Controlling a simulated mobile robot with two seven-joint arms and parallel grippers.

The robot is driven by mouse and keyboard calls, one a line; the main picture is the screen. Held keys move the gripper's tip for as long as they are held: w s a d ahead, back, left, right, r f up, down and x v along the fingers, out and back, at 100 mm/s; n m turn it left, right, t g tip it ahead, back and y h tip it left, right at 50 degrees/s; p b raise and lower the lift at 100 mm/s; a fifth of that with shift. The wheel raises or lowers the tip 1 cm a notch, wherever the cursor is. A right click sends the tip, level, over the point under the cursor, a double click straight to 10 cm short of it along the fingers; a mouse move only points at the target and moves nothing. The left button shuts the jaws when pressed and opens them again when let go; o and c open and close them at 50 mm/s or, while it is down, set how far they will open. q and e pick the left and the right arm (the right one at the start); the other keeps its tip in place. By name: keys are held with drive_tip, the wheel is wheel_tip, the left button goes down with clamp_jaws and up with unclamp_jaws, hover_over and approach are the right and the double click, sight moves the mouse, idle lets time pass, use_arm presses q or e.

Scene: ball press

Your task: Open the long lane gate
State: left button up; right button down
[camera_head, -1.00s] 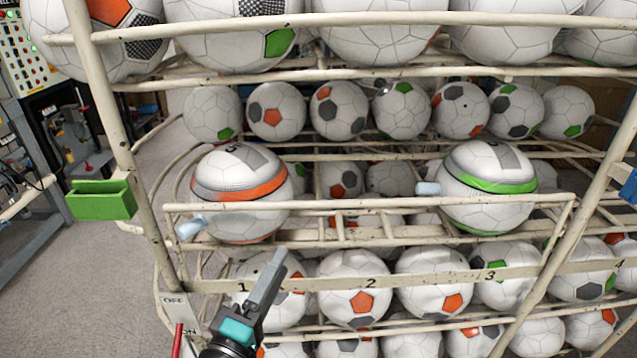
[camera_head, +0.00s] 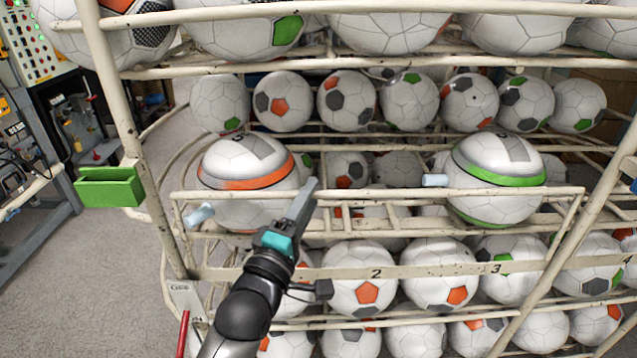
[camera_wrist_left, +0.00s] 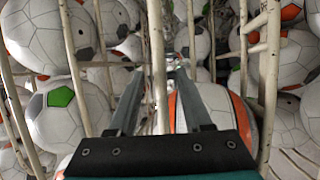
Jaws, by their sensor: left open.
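The long lane gate (camera_head: 370,192) is a cream-painted bar frame across the front of the rack's middle shelf. It looks closed in front of two large balls, one with an orange band (camera_head: 247,184) and one with a green band (camera_head: 500,174). A pale blue cylinder (camera_head: 200,215) sits at its left end, and another (camera_head: 435,180) near the green-banded ball. My left gripper (camera_head: 308,188) is at the gate's left half, just right of the orange-banded ball. In the left wrist view its open fingers (camera_wrist_left: 160,90) lie either side of a cream bar (camera_wrist_left: 158,60); contact is unclear. My right gripper is out of view.
Rack shelves above and below hold many soccer balls. A numbered rail (camera_head: 425,270) runs below the gate. A green bin (camera_head: 109,187) hangs on the left post, with a red lever (camera_head: 183,334) below. Bare floor (camera_head: 90,270) lies to the left.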

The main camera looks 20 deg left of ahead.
use_arm(q)
drive_tip(key=shift+x, duration=2.45)
clamp_jaws()
